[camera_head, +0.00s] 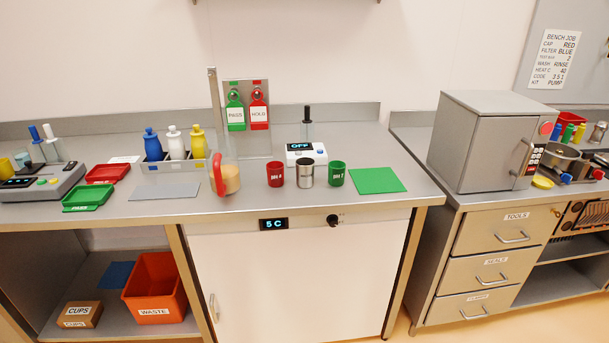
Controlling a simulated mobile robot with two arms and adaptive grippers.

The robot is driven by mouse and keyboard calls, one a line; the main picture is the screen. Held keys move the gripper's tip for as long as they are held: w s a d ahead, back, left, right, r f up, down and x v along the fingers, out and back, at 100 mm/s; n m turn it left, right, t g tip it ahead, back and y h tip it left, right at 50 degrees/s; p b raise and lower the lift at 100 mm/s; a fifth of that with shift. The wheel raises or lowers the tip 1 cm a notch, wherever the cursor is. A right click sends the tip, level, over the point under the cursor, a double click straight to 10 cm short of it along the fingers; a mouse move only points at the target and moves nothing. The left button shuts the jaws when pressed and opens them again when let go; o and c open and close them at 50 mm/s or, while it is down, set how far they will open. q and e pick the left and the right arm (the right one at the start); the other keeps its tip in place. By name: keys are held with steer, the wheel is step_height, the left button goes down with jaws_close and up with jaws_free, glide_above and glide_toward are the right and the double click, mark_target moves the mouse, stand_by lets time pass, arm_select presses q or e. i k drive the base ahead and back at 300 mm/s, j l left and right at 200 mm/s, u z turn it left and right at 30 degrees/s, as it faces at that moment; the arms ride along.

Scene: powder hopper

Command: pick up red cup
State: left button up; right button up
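A red cup (275,174) with a white label stands upright on the middle steel bench (300,205). It is close to the left of a bare metal cup (306,173), with a green cup (337,174) further right. A clear jug (227,172) with a red handle and tan contents stands to the left of the red cup. Nothing covers the red cup from this side. Neither my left gripper nor my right gripper shows in the head view.
A stirrer-like device reading OFF (305,153) stands behind the cups. A green mat (377,180) lies at right. A rack with blue, white and yellow bottles (173,143) is at left. A grey oven-like box (489,141) stands on the right bench, across a gap.

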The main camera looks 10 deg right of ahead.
mark_target(276, 174)
steer(key=i+j+z, duration=0.1)
steer(key=j, duration=0.35)
steer(key=i+j+z, duration=0.15)
steer(key=j, duration=0.3)
steer(key=i+j+z, duration=0.1)
steer(key=j, duration=0.35)
steer(key=i, duration=0.05)
